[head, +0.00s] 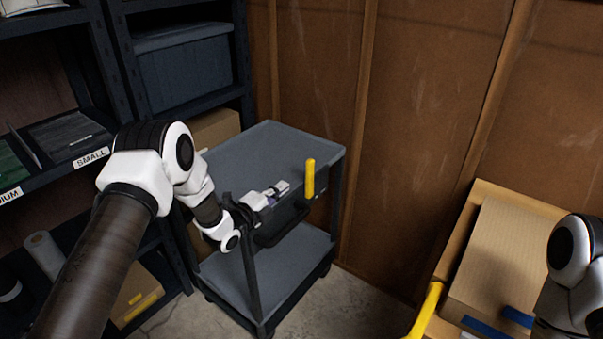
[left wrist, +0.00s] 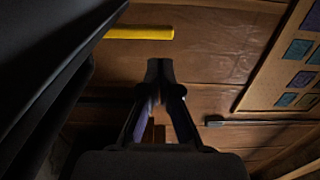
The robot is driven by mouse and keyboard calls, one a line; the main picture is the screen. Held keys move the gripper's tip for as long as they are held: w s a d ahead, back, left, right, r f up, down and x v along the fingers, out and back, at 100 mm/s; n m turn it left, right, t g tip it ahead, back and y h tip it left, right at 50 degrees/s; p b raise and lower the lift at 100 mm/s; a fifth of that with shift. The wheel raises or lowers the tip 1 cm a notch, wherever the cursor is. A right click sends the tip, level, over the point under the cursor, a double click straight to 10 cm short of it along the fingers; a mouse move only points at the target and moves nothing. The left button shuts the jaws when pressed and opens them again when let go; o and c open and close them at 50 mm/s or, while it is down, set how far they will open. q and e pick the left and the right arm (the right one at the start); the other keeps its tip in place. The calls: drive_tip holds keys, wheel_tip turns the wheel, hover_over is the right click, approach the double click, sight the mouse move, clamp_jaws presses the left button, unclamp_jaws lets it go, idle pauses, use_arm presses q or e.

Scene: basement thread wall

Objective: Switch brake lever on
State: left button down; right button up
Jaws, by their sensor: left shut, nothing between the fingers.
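The brake lever is a yellow handle (head: 310,178) standing upright at the near right edge of a grey cart (head: 275,138). In the left wrist view the yellow lever (left wrist: 140,32) lies across the upper left, apart from the fingertips. My left gripper (head: 296,200) is beside the lever's lower part in the head view, small and dark against the cart. In the left wrist view my left gripper (left wrist: 160,68) has its fingertips together and nothing between them. The lever's base is not clear. My right gripper is out of view; only part of that arm shows.
Dark shelving (head: 112,60) with bins stands at the left. A brown panelled wall (head: 430,100) is close behind the cart. A cardboard box (head: 505,255) sits in a yellow-handled carrier at the right. Some bare floor (head: 350,305) shows in front.

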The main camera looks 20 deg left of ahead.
sight(307, 168)
use_arm(q)
drive_tip(key=x, duration=0.9)
drive_tip(key=shift+w+d+f, duration=0.15)
drive_tip(key=shift+w, duration=0.15)
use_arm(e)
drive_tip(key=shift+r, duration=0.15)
